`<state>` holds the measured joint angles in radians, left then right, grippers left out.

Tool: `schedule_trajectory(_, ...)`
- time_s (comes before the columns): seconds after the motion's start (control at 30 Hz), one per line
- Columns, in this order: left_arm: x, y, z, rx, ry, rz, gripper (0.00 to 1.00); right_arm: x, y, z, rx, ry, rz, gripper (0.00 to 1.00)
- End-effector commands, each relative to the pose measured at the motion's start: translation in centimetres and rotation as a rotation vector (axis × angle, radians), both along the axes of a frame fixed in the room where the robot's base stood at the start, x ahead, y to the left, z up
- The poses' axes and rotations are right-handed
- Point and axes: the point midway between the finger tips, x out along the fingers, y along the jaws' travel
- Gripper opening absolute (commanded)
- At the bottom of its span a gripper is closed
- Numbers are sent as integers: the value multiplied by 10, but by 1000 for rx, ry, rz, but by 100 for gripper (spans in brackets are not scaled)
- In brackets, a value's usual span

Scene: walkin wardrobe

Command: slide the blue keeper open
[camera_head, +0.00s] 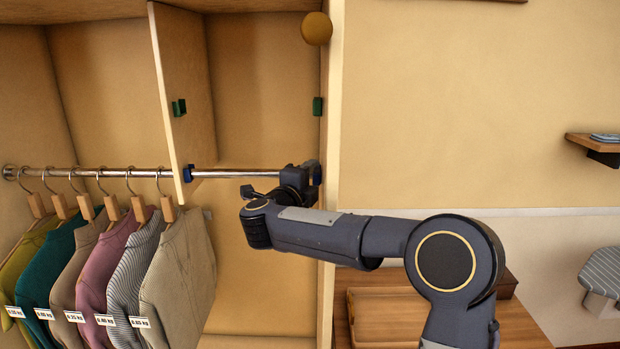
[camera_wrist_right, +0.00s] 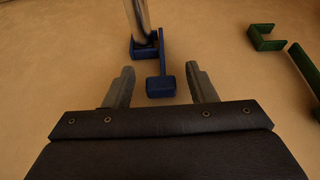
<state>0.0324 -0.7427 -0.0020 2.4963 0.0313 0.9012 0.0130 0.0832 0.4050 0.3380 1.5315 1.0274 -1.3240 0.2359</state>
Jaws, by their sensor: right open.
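The blue keeper (camera_wrist_right: 163,52) shows in the right wrist view as an upright bar with a block-like tab (camera_wrist_right: 160,87) at its lower end. It sits beside a blue rod cup that holds the end of the metal rail (camera_wrist_right: 138,18). My right gripper (camera_wrist_right: 161,73) is open, with one finger on each side of the tab and a visible gap on both sides. In the head view my right gripper (camera_head: 312,174) is at the rail's right end, by the wardrobe's right panel, and largely hides the keeper there. My left gripper is not in view.
Several garments on hangers (camera_head: 120,265) hang on the rail left of the divider (camera_head: 185,95). A blue bracket (camera_head: 188,173) holds the rail at the divider. Green brackets (camera_head: 317,106) (camera_head: 179,107) sit higher up. The rail's right section has no garments.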

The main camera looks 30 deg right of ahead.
Motion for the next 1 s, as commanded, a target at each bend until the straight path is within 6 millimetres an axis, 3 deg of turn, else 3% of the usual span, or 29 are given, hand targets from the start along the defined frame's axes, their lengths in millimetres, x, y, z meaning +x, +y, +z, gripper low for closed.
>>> schedule_trajectory(0.13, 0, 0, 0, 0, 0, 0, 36, 0, 0, 0, 0, 0, 0, 48)
schedule_trajectory(0.5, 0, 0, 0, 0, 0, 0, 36, 0, 0, 0, 0, 0, 0, 0)
schedule_trajectory(0.73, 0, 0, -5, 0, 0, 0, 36, -5, 3, -1, -1, -2, 1, 0)
schedule_trajectory(1.0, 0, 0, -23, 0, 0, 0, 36, -37, 23, -2, 0, -1, 2, 0)
